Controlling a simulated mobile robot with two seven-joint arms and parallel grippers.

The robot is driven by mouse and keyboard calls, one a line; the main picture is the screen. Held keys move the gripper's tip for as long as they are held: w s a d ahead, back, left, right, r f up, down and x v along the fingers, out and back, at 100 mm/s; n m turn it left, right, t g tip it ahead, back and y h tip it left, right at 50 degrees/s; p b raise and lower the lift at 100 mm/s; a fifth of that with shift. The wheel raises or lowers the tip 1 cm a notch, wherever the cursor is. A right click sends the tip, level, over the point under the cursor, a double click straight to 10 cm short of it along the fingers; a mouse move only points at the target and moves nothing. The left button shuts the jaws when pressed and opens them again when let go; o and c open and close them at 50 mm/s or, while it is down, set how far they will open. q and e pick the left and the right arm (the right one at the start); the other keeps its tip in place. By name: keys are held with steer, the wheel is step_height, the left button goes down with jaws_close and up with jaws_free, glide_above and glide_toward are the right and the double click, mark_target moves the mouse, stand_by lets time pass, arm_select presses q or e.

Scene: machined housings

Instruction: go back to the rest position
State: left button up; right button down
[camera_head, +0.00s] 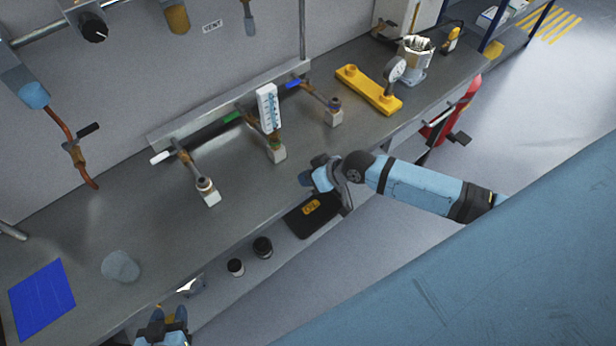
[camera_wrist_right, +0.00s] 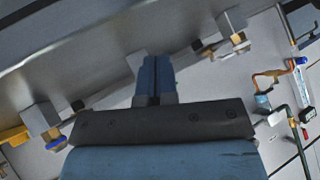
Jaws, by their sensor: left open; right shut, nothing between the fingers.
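My right gripper (camera_head: 312,174) is over the front edge of the grey bench (camera_head: 110,215), near the middle of the head view. In the right wrist view its two blue fingers (camera_wrist_right: 155,76) are together with nothing between them. My left gripper (camera_head: 166,318) shows at the bottom of the head view, in front of the bench, with its fingertips apart and nothing seen between them. Most of the left arm is out of view. Neither gripper is seen touching anything.
A clear cup (camera_head: 121,267) and blue sheet (camera_head: 42,299) lie left. A black tray (camera_head: 313,213) and red extinguisher (camera_head: 462,105) are near the front edge.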

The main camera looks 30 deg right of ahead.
arm_select(q)
steer(key=shift+r, duration=0.15)
arm_select(e)
steer(key=shift+s+a+f, duration=0.1)
steer(key=shift+s+a, duration=0.05)
steer(key=shift+s, duration=0.05)
arm_select(q)
steer(key=shift+s+a+f, duration=0.1)
steer(key=shift+a+f, duration=0.15)
steer(key=shift+a, duration=0.05)
arm_select(e)
steer(key=s+a+f+t+h, duration=0.1)
steer(key=s+a+t+h, duration=0.1)
steer(key=s, duration=1.3)
steer(key=shift+s+f+m+t+h, duration=0.25)
steer(key=shift+s+m+t+h, duration=0.15)
steer(key=shift+t+h, duration=0.55)
steer(key=c, duration=1.8)
jaws_free()
steer(key=shift+a, duration=0.15)
steer(key=shift+c, duration=0.2)
